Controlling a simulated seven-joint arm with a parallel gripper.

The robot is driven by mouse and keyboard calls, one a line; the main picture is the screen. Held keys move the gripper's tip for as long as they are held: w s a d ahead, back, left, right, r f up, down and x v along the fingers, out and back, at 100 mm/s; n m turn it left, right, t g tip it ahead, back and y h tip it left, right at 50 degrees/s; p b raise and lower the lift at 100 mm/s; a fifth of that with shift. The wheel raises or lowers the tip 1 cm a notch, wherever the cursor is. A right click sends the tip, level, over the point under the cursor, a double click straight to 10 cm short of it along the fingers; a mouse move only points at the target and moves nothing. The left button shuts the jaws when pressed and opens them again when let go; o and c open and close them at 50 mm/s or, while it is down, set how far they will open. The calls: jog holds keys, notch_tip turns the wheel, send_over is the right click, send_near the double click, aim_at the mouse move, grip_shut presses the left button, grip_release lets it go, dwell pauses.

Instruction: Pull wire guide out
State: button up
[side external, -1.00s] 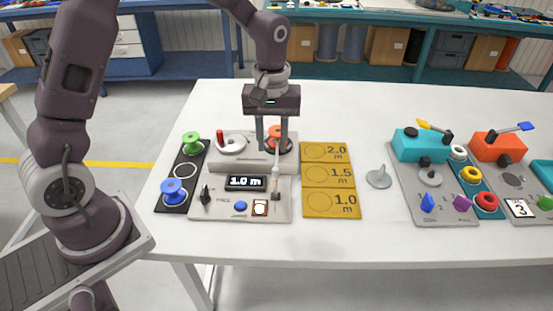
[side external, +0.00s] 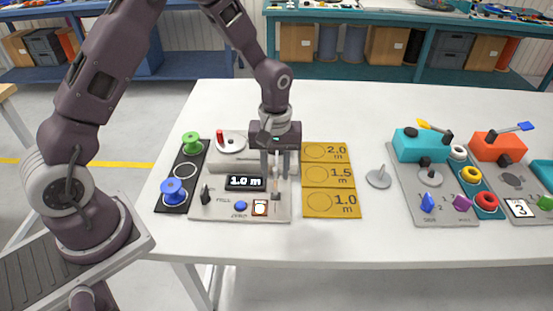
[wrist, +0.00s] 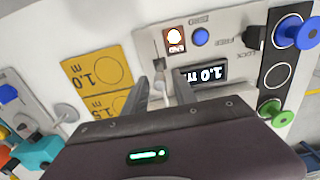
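The control panel (side external: 225,208) carries a display (side external: 244,183) reading 1.0 m. At its right side is a slim pale piece with a dark end (side external: 276,196), which looks like the wire guide; its far part is hidden by my gripper. My gripper (side external: 275,176) points down over this piece, its two fingers apart with no clear contact. In the wrist view my gripper (wrist: 157,80) is open, and the pale piece (wrist: 158,66) shows between the fingertips.
A green spool (side external: 192,142) and a blue spool (side external: 174,190) stand on the black strip at left. Yellow length plates (side external: 354,204) lie close to the right of the panel. A grey spindle (side external: 379,178) stands beyond them, with clear white table around it.

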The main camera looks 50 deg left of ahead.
grip_shut()
jog(key=shift+s+d, duration=1)
jog(key=shift+d, duration=0.05)
jog(key=shift+c, duration=1.4)
grip_release()
jog(key=shift+s+d, duration=0.2)
jog(key=o, duration=0.4)
notch_tip(320, 180, up, 7)
